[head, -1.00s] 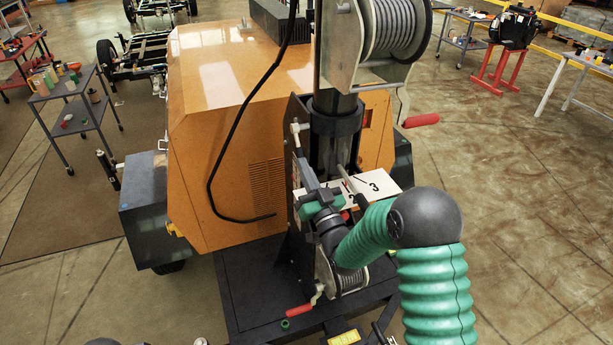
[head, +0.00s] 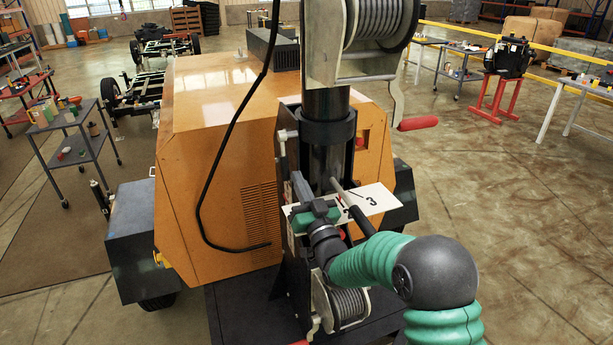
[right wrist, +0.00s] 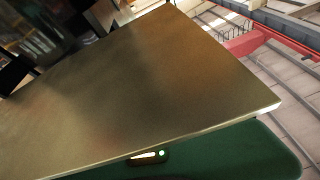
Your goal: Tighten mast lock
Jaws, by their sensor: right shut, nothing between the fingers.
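I cannot tell surely whether this lever is the mast lock. My right gripper (head: 298,180) is shut and empty, left of the lever and close in front of the mast. Contact cannot be judged. In the right wrist view a flat metal face (right wrist: 150,80) fills most of the picture above my green gripper housing. My left gripper is not in view.
A cable winch (head: 378,25) with a red-handled crank (head: 417,123) sits high on the mast. A lower winch (head: 347,305) is below my right gripper. A black cable (head: 232,130) hangs at the left.

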